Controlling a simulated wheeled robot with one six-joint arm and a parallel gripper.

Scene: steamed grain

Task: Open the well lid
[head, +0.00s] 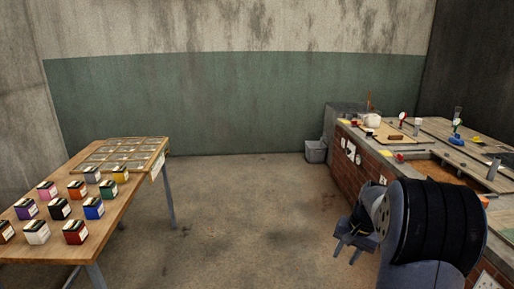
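My gripper (348,252) is at the lower right, in front of the brick-faced counter (352,172). Its two dark fingers point down and look apart, with nothing seen between them. The counter top has flat grey-brown panels (440,128) and a brown recessed area (450,174) near its front edge. I cannot tell for sure which part is the well lid. My gripper is apart from the counter top, and my arm hides part of the counter's near end.
A wooden table (118,215) at left holds several coloured boxes and a divided tray (124,150). A grey bin (316,151) stands by the counter's far end. Small items, including a white round pot (372,121), are on the counter. The middle floor is clear.

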